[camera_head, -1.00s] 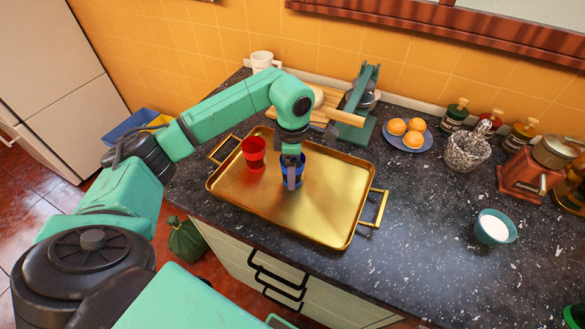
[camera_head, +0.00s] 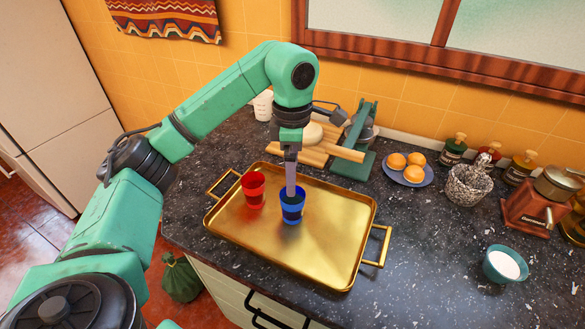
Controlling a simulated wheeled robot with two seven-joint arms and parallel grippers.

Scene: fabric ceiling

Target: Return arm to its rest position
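My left arm comes in from the left over the gold tray (camera_head: 330,262). Its gripper (camera_head: 291,190) points straight down over the blue cup (camera_head: 292,208). The fingers are seen edge-on, with their tips at the cup's mouth in the picture. I cannot tell whether they are inside the cup or above it, or whether they are open. The blue cup stands upright on the tray. A red cup (camera_head: 253,190) stands upright to its left, apart from the gripper. My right gripper is not in view.
Behind the tray are wooden boards (camera_head: 345,152) and a green stand (camera_head: 362,140). A plate of oranges (camera_head: 405,170), bottles, a speckled pot (camera_head: 466,186), a grinder (camera_head: 530,210) and a teal bowl (camera_head: 504,264) stand to the right. The dark counter (camera_head: 430,240) between tray and bowl is clear.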

